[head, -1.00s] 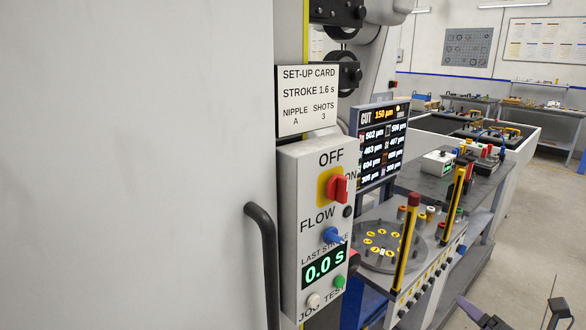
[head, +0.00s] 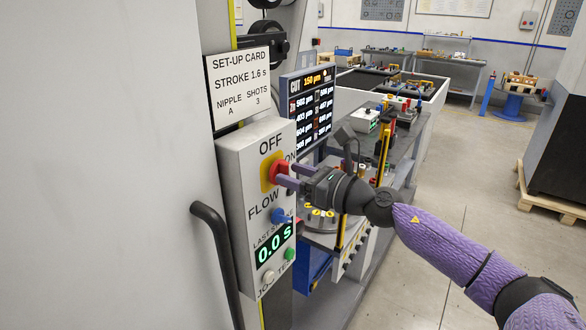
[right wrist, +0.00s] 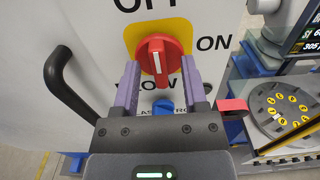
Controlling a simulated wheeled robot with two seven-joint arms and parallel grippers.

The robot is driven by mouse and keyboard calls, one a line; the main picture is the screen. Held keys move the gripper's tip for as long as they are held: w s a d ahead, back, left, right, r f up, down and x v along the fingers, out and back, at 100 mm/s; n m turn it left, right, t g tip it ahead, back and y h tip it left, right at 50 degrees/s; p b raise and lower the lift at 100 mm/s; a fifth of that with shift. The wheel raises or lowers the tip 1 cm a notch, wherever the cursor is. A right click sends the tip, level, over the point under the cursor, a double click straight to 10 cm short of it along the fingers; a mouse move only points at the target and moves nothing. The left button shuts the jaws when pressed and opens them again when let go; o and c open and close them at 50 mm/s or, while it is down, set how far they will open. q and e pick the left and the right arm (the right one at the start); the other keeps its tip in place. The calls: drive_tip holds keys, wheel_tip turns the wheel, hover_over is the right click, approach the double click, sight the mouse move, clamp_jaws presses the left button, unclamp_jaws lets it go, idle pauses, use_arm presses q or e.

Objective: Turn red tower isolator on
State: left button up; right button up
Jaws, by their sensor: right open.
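The red isolator knob (head: 278,171) sits on a yellow plate on the pale control box (head: 240,190), between the printed OFF above and ON at the right. In the right wrist view the knob (right wrist: 165,48) has its white mark upright, in line with OFF. My right gripper (head: 286,174) is open, its two purple fingers pointing at the box. In the right wrist view the fingertips (right wrist: 159,64) lie on the left and right of the knob's lower part. I cannot tell whether they touch it. My left gripper is in neither view.
Below the knob are a blue FLOW knob (head: 279,216), a display (head: 271,246) reading 0.0 s, and green (head: 289,254) and white buttons. A black handle (head: 216,240) juts out left of the box. A round fixture table (head: 315,222) stands behind my gripper.

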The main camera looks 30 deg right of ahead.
drive_tip(key=shift+w+a, duration=0.15)
drive_tip(key=shift+w, duration=0.05)
clamp_jaws()
